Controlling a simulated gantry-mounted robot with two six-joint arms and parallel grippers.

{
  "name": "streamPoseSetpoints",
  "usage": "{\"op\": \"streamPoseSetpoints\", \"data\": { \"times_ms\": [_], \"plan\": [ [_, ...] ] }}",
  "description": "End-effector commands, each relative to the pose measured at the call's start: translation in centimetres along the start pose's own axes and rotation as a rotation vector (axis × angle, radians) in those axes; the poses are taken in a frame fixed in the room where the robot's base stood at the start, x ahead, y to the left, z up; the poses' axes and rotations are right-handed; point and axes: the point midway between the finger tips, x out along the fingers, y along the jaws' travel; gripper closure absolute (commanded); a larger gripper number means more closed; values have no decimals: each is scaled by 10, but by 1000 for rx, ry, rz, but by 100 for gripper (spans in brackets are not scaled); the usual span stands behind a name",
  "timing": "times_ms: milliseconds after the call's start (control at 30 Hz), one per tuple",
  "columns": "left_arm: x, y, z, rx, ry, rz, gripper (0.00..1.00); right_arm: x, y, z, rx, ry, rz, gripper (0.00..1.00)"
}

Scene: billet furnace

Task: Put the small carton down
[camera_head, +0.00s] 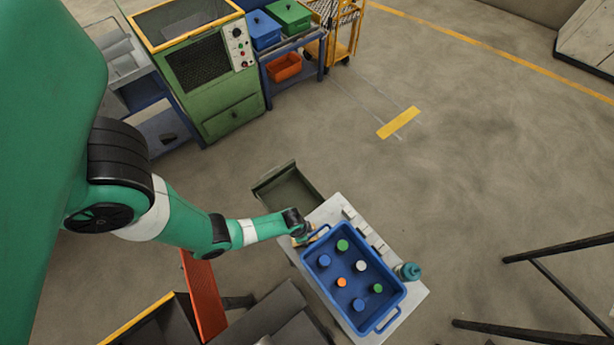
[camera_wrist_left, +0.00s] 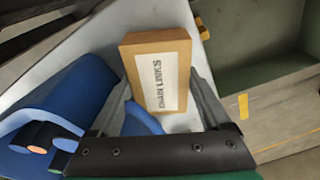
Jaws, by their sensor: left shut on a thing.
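The small carton is a tan box with a white printed label (camera_wrist_left: 158,72) in the left wrist view. My left gripper (camera_wrist_left: 163,88) is shut on it, with a finger along each side. In the head view my left gripper (camera_head: 304,235) is at the back left of the white table (camera_head: 331,212), beside the blue crate. Only a tan sliver of the carton (camera_head: 297,241) shows there. I cannot tell whether the carton touches the table top. My right gripper is not in view.
The blue crate (camera_head: 385,318) holds several capped containers and stands right of the gripper. A teal bottle (camera_head: 407,271) stands at the table's right edge. An open dark green bin (camera_head: 288,189) is just behind the table.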

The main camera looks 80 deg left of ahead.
Motion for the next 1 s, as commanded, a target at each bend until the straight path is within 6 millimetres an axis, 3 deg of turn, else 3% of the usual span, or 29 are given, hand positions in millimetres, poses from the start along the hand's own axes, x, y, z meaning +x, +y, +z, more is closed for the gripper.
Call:
{"op": "streamPoseSetpoints", "data": {
  "times_ms": [333, 367, 433, 767, 867, 1000],
  "plan": [
    [6, 0, 3, -1, -4, 1, 100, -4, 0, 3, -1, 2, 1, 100],
    [5, 0, 3, -1, -5, 1, 15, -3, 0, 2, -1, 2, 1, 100],
    [4, 0, 3, -1, -5, 1, 3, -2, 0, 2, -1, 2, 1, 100],
    [-2, 0, 2, -1, -4, 1, 0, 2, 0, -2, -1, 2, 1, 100],
    [-18, 0, 2, -1, -3, 1, 0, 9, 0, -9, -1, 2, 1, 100],
    [-54, 0, 1, -1, -4, 1, 0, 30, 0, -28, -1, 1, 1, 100]
  ]
}}
